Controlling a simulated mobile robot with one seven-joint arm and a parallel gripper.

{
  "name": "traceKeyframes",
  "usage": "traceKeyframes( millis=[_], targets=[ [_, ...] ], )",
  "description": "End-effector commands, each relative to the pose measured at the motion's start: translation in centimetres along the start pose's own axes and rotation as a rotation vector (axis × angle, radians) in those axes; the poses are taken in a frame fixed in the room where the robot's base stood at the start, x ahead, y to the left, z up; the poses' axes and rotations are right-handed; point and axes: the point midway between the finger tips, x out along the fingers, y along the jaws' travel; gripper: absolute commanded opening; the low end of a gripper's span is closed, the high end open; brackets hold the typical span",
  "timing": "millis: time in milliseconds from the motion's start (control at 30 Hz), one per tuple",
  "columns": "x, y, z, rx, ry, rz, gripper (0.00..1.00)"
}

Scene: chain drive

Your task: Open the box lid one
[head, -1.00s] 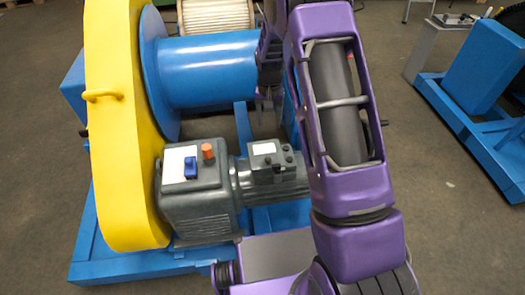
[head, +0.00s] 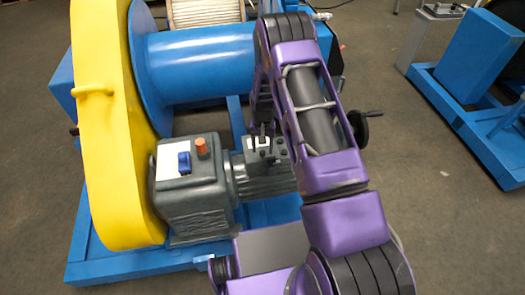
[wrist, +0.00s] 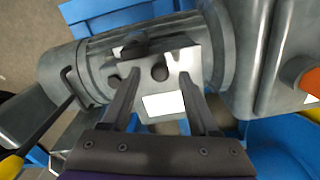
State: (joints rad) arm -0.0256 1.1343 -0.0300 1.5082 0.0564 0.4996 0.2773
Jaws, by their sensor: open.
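The small grey box (head: 281,146) with its lid sits on top of the grey motor, partly hidden behind my gripper in the head view. In the wrist view its lid (wrist: 178,62) is a pale grey plate with a white label, and dark round knobs show along one side. The lid looks closed. My gripper (head: 263,136) points down just over the box. In the wrist view my gripper (wrist: 160,80) is open, with one finger at each side of the lid area and nothing between them gripped. I cannot tell whether the fingers touch the lid.
A grey gearbox (head: 190,205) with a blue switch (head: 184,162) and an orange knob (head: 202,147) stands left of the motor. A yellow guard (head: 105,150) rises beyond it. A blue drum (head: 200,65) is behind. A black handwheel (head: 364,126) shows right of my arm.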

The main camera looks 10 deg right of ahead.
Motion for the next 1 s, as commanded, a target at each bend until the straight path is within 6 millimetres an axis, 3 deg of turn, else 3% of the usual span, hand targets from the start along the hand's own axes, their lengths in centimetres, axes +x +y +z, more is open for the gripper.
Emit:
traceKeyframes(
  millis=[167, 500, 833, 1000],
  targets=[
    [1.6, 0.0, 0.0, 0.0, -0.001, 0.0, 0.61],
    [1.9, 0.0, 0.0, 0.0, 0.0, 0.0, 0.59],
    [1.9, 0.0, 0.0, 0.0, 0.0, 0.0, 0.0],
    [1.9, 0.0, 0.0, 0.0, 0.0, 0.0, 0.0]
  ],
)
